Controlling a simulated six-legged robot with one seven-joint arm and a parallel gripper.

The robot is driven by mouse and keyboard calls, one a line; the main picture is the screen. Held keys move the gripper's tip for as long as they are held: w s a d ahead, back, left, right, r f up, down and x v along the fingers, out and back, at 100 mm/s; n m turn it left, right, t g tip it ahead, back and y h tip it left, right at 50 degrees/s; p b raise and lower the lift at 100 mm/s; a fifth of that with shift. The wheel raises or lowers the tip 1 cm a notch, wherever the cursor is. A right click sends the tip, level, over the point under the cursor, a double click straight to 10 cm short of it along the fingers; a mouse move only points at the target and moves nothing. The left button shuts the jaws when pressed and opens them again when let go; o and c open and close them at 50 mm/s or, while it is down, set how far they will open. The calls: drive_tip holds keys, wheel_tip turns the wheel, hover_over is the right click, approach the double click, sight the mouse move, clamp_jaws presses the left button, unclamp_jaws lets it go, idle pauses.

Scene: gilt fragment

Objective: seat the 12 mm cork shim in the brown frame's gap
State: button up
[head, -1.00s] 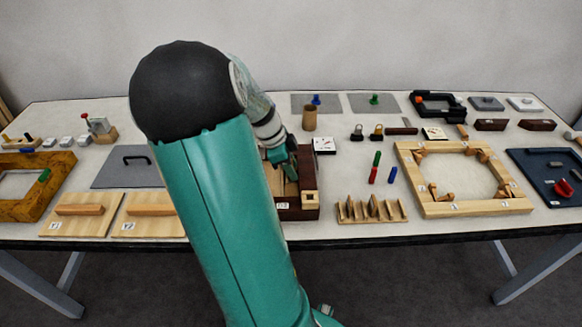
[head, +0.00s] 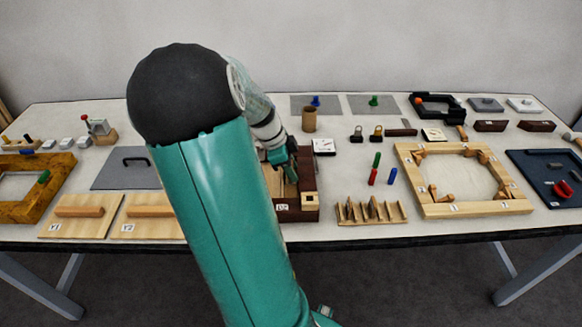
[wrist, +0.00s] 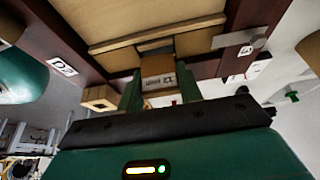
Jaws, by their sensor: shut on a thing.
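My gripper (wrist: 160,76) is shut on the cork shim (wrist: 158,66), a small tan block marked 12, between its two green fingers in the wrist view. The brown frame (wrist: 72,43) is dark wood and spans the top of that view, with tan panels and light strips inside it. The shim's far end is close to a slot between the light strips; I cannot tell whether it has entered. In the head view my gripper (head: 283,168) is over the brown frame (head: 299,214), and my arm hides the frame's left part and the shim.
A small light block with a square hole (head: 309,199) sits at the frame's near right corner. A slotted wooden rack (head: 372,217) stands to the right, with red, green and blue pegs (head: 392,176) behind it. A cork-coloured cylinder (head: 309,121) stands behind the gripper.

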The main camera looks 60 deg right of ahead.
drive_tip(key=shift+f, duration=0.45)
idle(0.7)
drive_tip(key=shift+r, duration=0.15)
drive_tip(key=shift+r, duration=0.35)
drive_tip(key=shift+w, duration=0.15)
idle(1.0)
drive_tip(key=shift+f, duration=0.75)
idle(0.4)
drive_tip(key=o, duration=1.1)
drive_tip(key=shift+r, duration=0.1)
